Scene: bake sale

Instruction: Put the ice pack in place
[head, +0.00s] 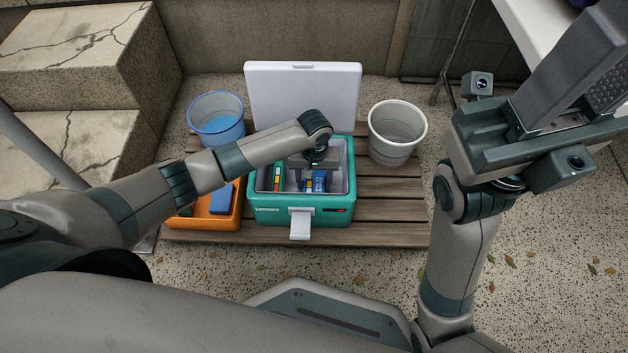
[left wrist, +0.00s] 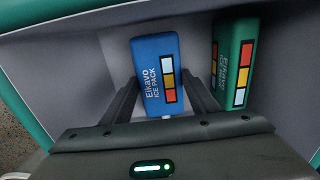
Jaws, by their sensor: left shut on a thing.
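A teal cooler (head: 262,213) stands open on the wooden slats, its white lid (head: 304,92) raised at the back. My left gripper (head: 312,168) reaches down into the cooler and is shut on a blue ice pack (head: 317,183). In the left wrist view the blue ice pack (left wrist: 157,75) sits between the two fingers, printed side showing. A green ice pack (left wrist: 236,65) stands against the wall beside it, a small gap apart; it also shows in the head view (head: 277,178). I cannot tell whether the blue pack touches the cooler floor. My right gripper (head: 585,75) is raised at the right, away from the cooler.
An orange bin (head: 215,222) with a blue item (head: 221,199) stands left of the cooler. A blue-rimmed bucket (head: 216,117) is behind it, and a white bucket (head: 398,132) stands at the right. Stone steps (head: 70,55) rise at the left.

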